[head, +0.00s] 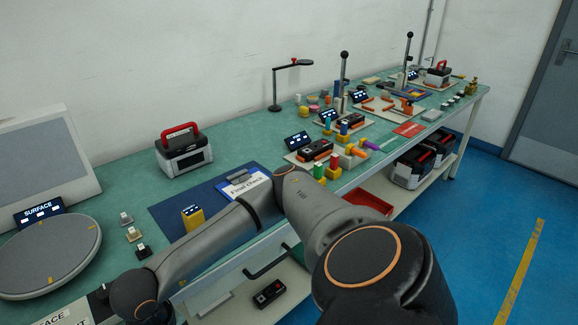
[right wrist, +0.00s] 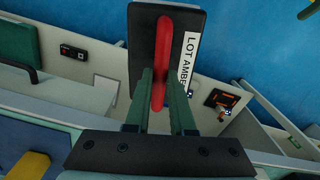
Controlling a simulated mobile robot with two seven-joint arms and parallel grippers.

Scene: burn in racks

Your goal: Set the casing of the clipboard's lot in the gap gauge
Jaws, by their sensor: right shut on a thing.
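My right gripper (right wrist: 162,105) is shut on the red handle (right wrist: 162,60) of a black case (right wrist: 142,30). A white label on the case reads "LOT AMBE", the rest hidden by a finger. In the head view my right arm reaches left over the bench front, and its gripper is not visible. A clipboard reading "Final check" (head: 243,187) lies on a dark blue mat; its smaller writing is unreadable. Black and orange casings (head: 315,150) lie on pale boards down the bench. I cannot tell which fixture is the gap gauge. My left gripper is not in view.
A red-handled case (head: 183,150) stands at the back of the green bench. A round grey plate (head: 45,255) with a "SURFACE" display (head: 39,211) is at left. More cases (head: 412,165) sit on the lower shelf.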

